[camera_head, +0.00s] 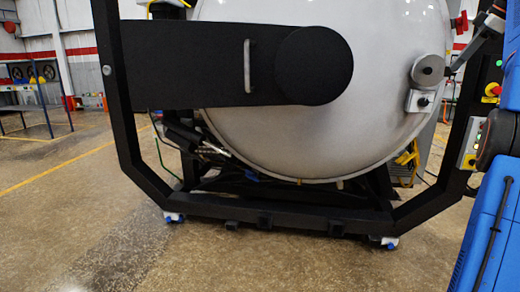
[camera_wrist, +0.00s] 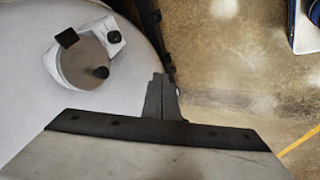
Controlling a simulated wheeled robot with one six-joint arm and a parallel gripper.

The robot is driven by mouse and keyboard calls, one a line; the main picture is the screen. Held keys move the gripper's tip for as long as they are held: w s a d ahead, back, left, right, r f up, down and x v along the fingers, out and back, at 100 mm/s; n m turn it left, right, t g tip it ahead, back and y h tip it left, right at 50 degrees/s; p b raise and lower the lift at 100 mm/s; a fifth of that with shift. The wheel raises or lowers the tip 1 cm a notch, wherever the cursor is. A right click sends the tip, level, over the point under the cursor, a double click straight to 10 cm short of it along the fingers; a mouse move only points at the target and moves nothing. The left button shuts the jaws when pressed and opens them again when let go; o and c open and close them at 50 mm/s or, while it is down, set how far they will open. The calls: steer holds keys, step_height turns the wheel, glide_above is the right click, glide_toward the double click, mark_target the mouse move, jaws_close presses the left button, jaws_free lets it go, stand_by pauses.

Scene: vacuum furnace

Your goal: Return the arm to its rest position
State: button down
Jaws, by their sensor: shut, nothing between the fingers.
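My gripper (camera_wrist: 160,92) points away from the wrist camera with its two dark fingers together and nothing between them. In the wrist view it is in front of the furnace's pale round door (camera_wrist: 30,85), near the door's dark edge. A round grey latch knob (camera_wrist: 84,64) on a white block lies to its left, apart from the fingers in the picture. In the head view the blue arm (camera_head: 487,235) stands at the right edge, and the same latch knob (camera_head: 428,69) is on the door's right side. Whether anything touches the door cannot be told.
The furnace's black frame (camera_head: 290,212) surrounds the door (camera_head: 385,120). A black hinge arm (camera_head: 190,65) with a vertical handle (camera_head: 247,66) crosses the door. A control box with buttons (camera_head: 470,145) is close to the blue arm. Open concrete floor (camera_head: 70,215) lies in front and left.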

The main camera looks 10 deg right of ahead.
steer(key=a+f+m, duration=0.2)
steer(key=a+m, duration=0.1)
steer(key=a, duration=1.1)
steer(key=s+a+f+m+g, duration=0.1)
steer(key=s+a+f+m, duration=0.1)
steer(key=s+a+f, duration=0.4)
steer(key=s+a+f+m, duration=0.15)
steer(key=a+f, duration=0.25)
steer(key=a, duration=0.4)
steer(key=s+a+f+m, duration=0.1)
steer(key=s+a+f, duration=0.3)
steer(key=s+f, duration=0.4)
steer(key=s+a+f+m+h, duration=0.1)
steer(key=s+a+f, duration=0.3)
steer(key=s+f, duration=0.5)
steer(key=s+a+f+m+h, duration=0.1)
steer(key=s+a+f, duration=0.3)
steer(key=s+f, duration=0.5)
step_height(320, 180, down, 10)
steer(key=shift+a+r+m, duration=0.1)
steer(key=shift+a+m, duration=0.2)
steer(key=shift+m, duration=0.25)
steer(key=shift+s+d, duration=0.1)
steer(key=shift+d, duration=0.05)
